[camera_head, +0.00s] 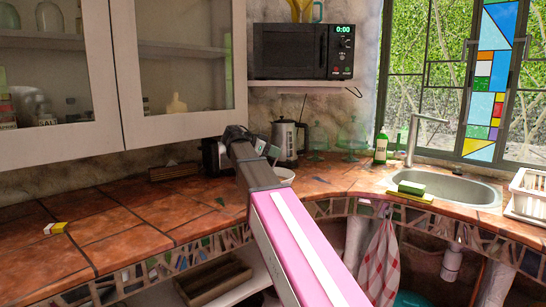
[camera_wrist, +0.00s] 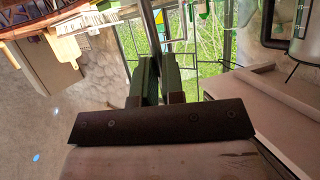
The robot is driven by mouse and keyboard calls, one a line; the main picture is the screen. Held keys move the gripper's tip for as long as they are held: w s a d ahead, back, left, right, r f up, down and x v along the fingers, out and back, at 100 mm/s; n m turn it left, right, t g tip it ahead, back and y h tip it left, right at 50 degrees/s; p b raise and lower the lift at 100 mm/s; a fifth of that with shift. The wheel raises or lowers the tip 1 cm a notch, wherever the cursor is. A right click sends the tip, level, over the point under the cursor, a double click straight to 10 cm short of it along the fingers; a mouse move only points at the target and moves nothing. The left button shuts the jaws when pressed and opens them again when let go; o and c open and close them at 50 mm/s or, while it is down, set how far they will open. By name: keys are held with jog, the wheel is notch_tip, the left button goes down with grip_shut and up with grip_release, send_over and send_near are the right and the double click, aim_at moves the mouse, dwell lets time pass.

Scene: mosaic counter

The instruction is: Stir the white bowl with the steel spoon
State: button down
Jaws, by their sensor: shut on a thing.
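The white bowl (camera_head: 285,176) stands on the tiled counter, just right of my wrist in the head view. My arm hides its left part, and its inside does not show. My gripper (camera_wrist: 161,68) is shut on a thin grey metal handle, the steel spoon (camera_wrist: 150,25), between its two dark green fingers in the wrist view. The spoon's bowl end does not show. In the head view my arm reaches over the counter and covers most of the gripper, so I cannot tell whether the spoon is in the bowl.
A steel kettle (camera_head: 289,141) stands close behind the bowl. A green bottle (camera_head: 381,150) and the sink (camera_head: 462,190) are to the right, with a green and yellow sponge (camera_head: 411,189) at its edge. A microwave (camera_head: 303,51) sits on a shelf above. The left counter is mostly clear.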

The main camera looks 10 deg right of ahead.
jog(key=shift+w+d+r, duration=0.1)
jog(key=shift+d+r, duration=0.25)
jog(key=shift+r, duration=0.55)
jog(key=shift+s+d+r, duration=0.1)
jog(key=shift+d+r, duration=0.3)
jog(key=shift+r, duration=0.45)
jog(key=shift+w+d+r, duration=0.1)
jog(key=shift+d+r, duration=0.25)
jog(key=shift+r, duration=2.45)
